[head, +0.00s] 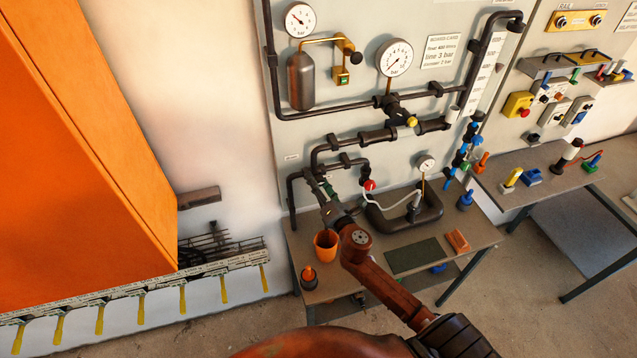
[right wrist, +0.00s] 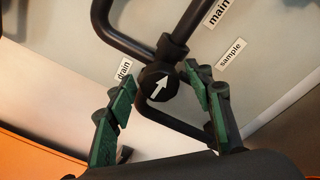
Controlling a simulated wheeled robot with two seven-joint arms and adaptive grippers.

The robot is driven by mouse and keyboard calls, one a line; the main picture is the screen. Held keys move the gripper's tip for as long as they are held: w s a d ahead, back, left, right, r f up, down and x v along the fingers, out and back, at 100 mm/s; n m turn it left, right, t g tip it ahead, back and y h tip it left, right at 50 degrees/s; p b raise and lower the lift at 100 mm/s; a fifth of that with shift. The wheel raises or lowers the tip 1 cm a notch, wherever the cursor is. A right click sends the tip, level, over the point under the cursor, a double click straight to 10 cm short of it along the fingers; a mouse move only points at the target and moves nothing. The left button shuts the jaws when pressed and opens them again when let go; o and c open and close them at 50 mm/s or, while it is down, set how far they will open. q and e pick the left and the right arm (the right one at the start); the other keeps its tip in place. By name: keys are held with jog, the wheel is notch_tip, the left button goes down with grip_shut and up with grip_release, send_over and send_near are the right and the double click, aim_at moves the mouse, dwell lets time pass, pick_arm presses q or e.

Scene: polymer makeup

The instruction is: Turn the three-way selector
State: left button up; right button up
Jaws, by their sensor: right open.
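The three-way selector (right wrist: 158,84) is a dark round knob with a white arrow, set where pipes meet. In the right wrist view its arrow points up and slightly right, roughly towards the "main" label (right wrist: 218,12). The "drain" label (right wrist: 124,70) is at its left and the "sample" label (right wrist: 231,53) at its right. My right gripper (right wrist: 162,88) is open, its green-padded fingers on either side of the knob; I cannot tell whether they touch it. In the head view my right gripper (head: 329,189) is at the lower pipes and hides the selector. My left gripper is out of view.
Pipes and gauges (head: 394,58) cover the panel. Below, a bench (head: 350,272) holds an orange cup (head: 325,244), a dark mat (head: 412,255) and an orange block (head: 457,241). A red knob (head: 369,185) is close to the right of my gripper. An orange cabinet (head: 75,130) stands left.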

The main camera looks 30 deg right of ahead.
jog(key=c, duration=1.2)
jog(key=shift+o, duration=0.2)
